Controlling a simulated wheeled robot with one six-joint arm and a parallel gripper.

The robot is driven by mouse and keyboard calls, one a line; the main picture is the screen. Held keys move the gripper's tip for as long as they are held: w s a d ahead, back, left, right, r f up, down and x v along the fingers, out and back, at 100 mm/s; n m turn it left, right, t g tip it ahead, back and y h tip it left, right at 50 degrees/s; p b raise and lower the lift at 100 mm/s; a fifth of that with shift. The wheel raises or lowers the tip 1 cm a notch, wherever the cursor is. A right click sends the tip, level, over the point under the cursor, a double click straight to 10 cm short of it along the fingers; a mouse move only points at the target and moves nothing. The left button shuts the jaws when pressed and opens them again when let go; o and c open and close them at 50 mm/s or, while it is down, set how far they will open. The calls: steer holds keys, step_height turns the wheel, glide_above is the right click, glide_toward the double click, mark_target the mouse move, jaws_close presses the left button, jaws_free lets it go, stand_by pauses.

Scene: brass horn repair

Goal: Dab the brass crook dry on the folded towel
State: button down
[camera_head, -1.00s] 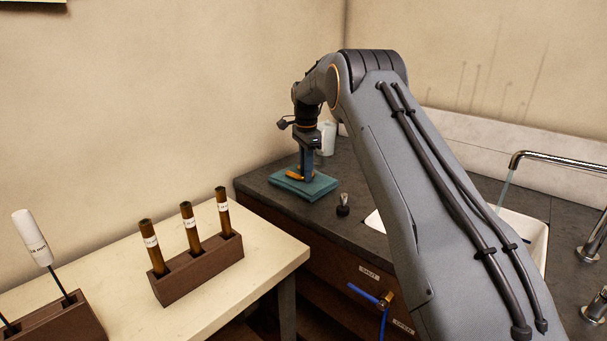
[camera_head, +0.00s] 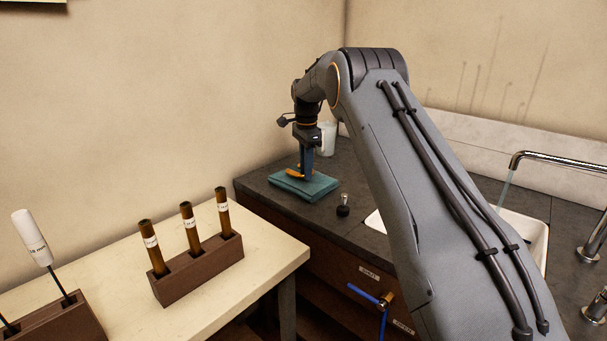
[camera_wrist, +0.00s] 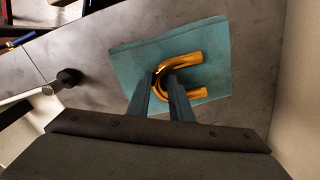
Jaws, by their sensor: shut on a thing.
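The brass crook (camera_wrist: 192,62) is a shiny U-shaped tube, seen in the wrist view over the teal folded towel (camera_wrist: 215,37). My gripper (camera_wrist: 165,75) is shut on the crook at its bend, with the two open ends pointing right in that view. In the head view my gripper (camera_head: 306,175) points down over the towel (camera_head: 315,190), and a bit of the crook (camera_head: 294,172) shows beside the fingers. The crook is at or just above the towel; I cannot tell whether it touches.
A small black-knobbed item (camera_head: 343,207) stands on the dark counter right of the towel. A white cup (camera_head: 327,138) stands behind my gripper. The sink (camera_head: 525,232) with a running tap (camera_head: 545,158) is at right. A rack (camera_head: 200,270) of brown tubes stands on the pale table.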

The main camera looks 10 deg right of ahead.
steer(key=shift+f, duration=0.5)
stand_by(0.4)
steer(key=shift+r, duration=0.1)
stand_by(0.4)
steer(key=shift+r, duration=0.4)
steer(key=shift+r+p, duration=0.5)
steer(key=shift+r, duration=3)
